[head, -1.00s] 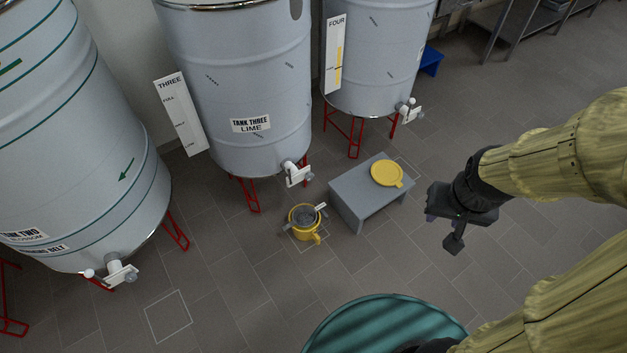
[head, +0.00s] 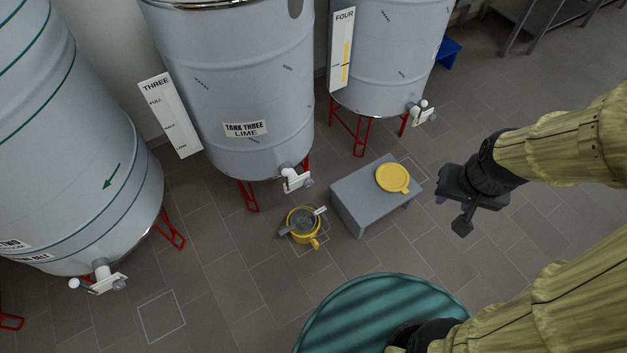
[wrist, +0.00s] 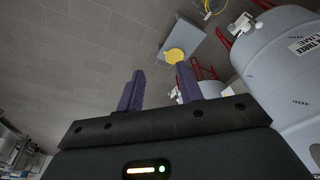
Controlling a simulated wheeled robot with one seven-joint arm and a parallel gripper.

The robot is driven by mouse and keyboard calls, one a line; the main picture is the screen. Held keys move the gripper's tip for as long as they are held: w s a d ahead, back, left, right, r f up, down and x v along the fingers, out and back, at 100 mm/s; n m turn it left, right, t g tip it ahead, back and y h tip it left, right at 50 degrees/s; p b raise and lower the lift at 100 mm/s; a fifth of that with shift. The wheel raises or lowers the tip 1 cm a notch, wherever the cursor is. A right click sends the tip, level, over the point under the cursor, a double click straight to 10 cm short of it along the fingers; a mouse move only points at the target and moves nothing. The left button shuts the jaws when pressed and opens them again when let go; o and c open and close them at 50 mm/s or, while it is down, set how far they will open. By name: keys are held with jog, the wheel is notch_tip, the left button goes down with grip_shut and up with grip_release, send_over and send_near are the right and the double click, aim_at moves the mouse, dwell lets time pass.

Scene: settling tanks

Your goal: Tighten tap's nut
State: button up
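Three tanks have white taps low on their fronts: the tank two tap (head: 103,279) at left, the tank three tap (head: 293,179) in the middle and the tank four tap (head: 422,112) at right. Each tap shows grey fittings, but the nut is too small to make out. The tank three tap also shows in the wrist view (wrist: 240,24). My gripper (head: 463,223) hangs over the floor right of the low stool, apart from every tap. In the wrist view my gripper (wrist: 160,72) has its two purple fingers apart with nothing between them.
A grey stool (head: 362,205) bears a yellow lid (head: 392,178). A yellow bucket (head: 315,241) with grey items in it stands on the floor below the tank three tap. Red tank legs (head: 248,196) stick out. Floor is clear at front left and right.

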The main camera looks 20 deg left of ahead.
jog(key=shift+d, duration=0.1)
jog(key=o, duration=0.3)
jog(key=shift+s, duration=0.3)
jog(key=shift+o, duration=1)
jog(key=shift+f, duration=0.3)
jog(key=w+a+f+n+t+y+b, duration=0.15)
jog(key=w+a+f+b, duration=0.25)
jog(key=w+f+b, duration=0.55)
jog(key=w+a+f+n+t+y+b, duration=0.1)
jog(key=w+a+f+n+t+b, duration=0.4)
jog(key=f, duration=0.7)
jog(key=w+a+f+m+y+b, duration=0.1)
jog(key=w+a+f+y+b, duration=0.15)
jog(key=w+f+b, duration=0.55)
jog(key=s+a+f+n+y+b, duration=0.1)
jog(key=a+f+y+b, duration=0.2)
jog(key=f, duration=0.7)
jog(key=s+a+f+n+t+y+b, duration=0.1)
jog(key=s+a+f+n+y+b, duration=0.1)
jog(key=a+f+b, duration=0.4)
jog(key=s+a+f+n+t+y+b, duration=0.1)
jog(key=s+a+f+y+b, duration=0.1)
jog(key=f, duration=1.3)
jog(key=a+y+b, duration=0.1)
jog(key=a+b, duration=0.1)
jog(key=a, duration=0.1)
jog(key=shift+a+y+b, duration=0.15)
jog(key=shift+y+b, duration=0.15)
jog(key=shift+y, duration=0.1)
jog(key=shift+n+t, duration=0.25)
